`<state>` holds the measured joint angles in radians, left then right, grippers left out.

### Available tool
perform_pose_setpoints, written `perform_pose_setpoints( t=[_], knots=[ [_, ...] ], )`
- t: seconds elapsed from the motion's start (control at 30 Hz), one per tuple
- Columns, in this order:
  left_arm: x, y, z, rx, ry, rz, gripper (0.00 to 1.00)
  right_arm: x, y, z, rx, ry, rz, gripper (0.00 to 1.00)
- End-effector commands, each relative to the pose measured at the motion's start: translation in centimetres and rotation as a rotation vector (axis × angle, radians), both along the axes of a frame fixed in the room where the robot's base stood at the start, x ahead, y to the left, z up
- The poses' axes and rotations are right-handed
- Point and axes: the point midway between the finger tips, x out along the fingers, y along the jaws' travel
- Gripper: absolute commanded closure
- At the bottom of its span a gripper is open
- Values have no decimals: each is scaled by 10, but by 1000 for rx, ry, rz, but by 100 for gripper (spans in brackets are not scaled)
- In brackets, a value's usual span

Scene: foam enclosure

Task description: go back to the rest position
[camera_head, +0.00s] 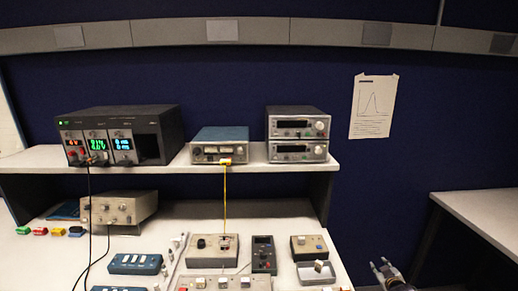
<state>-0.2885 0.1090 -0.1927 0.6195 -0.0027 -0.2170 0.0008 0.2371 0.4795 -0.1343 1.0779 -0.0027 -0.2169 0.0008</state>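My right gripper (379,264) shows at the bottom edge, right of the centre. It is in the gap between the bench with the instruments and the table on the right. Its two fingertips look apart, with nothing seen between them. It touches nothing that I can see. Most of my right arm is below the picture. My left gripper is not in view.
A shelf (222,170) above carries instruments. A bare white table (485,212) stands right.

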Motion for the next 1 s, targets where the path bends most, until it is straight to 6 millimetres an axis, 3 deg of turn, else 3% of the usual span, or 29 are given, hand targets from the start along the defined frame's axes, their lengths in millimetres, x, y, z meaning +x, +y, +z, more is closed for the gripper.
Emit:
perform_pose_setpoints(
  t=[0.03,0.1,0.4,0.67,1.0],
  knots=[
    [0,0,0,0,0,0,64,-13,5,-23,11,33,-3,64],
    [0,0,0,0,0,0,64,-29,12,-51,25,72,-5,64],
    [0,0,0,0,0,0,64,-110,43,-160,80,237,-20,64],
    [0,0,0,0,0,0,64,-192,73,-241,125,379,-33,64],
    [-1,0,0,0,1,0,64,-316,117,-329,182,566,-50,64]
  ],
)
